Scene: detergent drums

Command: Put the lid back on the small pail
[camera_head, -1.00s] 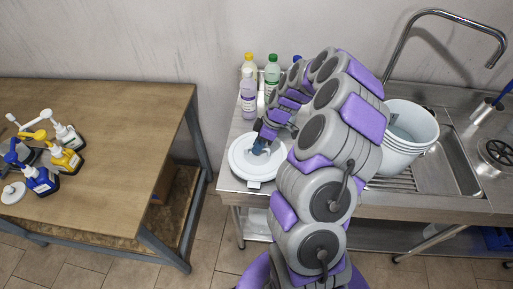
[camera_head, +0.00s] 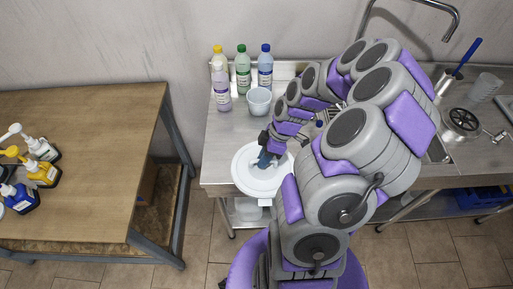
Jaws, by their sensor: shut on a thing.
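My gripper (camera_head: 268,160) is shut on a round white lid (camera_head: 250,181) at its middle. The lid looks level, at the front left edge of the steel counter. I cannot tell whether it is clear of the counter or what lies beneath it. A small pale pail or cup (camera_head: 259,103) stands open at the back of the counter, beside the bottles. It looks narrower than the lid. The larger white buckets seen earlier are hidden behind my arm now.
Several bottles, one with a blue cap (camera_head: 265,68), stand along the back wall. The sink, tap (camera_head: 447,22) and strainer (camera_head: 461,120) lie to the right. A wooden table (camera_head: 90,150) with pump bottles (camera_head: 41,174) stands left, across a gap.

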